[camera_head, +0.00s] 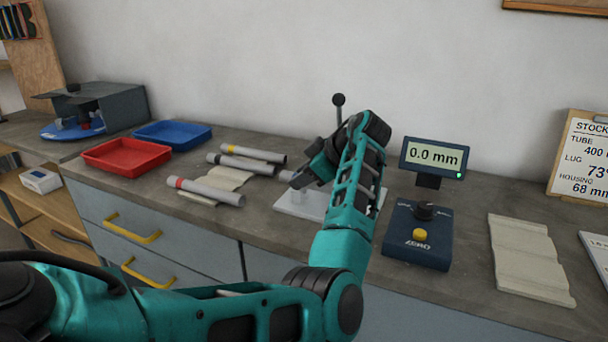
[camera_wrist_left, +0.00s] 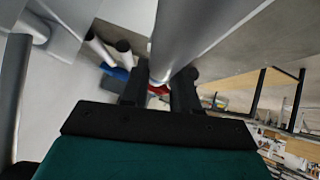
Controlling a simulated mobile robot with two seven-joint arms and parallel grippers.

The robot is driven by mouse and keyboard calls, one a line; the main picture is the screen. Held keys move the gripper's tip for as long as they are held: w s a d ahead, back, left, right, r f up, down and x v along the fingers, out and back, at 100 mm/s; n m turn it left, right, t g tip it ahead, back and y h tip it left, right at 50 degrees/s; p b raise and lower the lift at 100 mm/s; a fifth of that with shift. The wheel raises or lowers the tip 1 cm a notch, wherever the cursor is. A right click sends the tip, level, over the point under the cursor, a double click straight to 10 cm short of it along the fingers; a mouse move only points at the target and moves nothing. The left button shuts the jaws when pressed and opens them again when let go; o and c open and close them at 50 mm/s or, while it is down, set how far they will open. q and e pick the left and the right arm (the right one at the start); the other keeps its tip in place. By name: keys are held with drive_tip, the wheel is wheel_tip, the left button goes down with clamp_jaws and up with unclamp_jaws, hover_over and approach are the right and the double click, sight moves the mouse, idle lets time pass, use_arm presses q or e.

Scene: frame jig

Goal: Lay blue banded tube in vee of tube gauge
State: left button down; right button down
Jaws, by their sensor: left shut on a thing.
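My left gripper (camera_head: 298,178) is shut on a grey tube above the pale base plate of the tube gauge (camera_head: 292,208). In the left wrist view the held tube (camera_wrist_left: 190,35) runs up from between the fingers (camera_wrist_left: 160,95). The gauge's black-knobbed lever (camera_head: 338,101) stands up behind my wrist. My right gripper is not in view.
Left of the gauge, a yellow-banded tube (camera_head: 262,154), a dark-ended grey tube (camera_head: 245,165) and a red-banded tube (camera_head: 215,192) lie on a pale rest (camera_head: 228,177). Red (camera_head: 127,157) and blue (camera_head: 172,135) trays stand farther left. A display (camera_head: 434,157) reads 0.0 mm.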

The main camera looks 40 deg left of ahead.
use_arm(q)
drive_tip(key=shift+s+d+f, duration=0.15)
drive_tip(key=shift+f, duration=0.6)
drive_tip(key=c, duration=0.8)
unclamp_jaws()
drive_tip(key=shift+f, duration=0.1)
drive_tip(key=v, duration=0.9)
drive_tip(key=a+r+v, duration=0.1)
drive_tip(key=v, duration=0.4)
drive_tip(key=shift+w, duration=0.3)
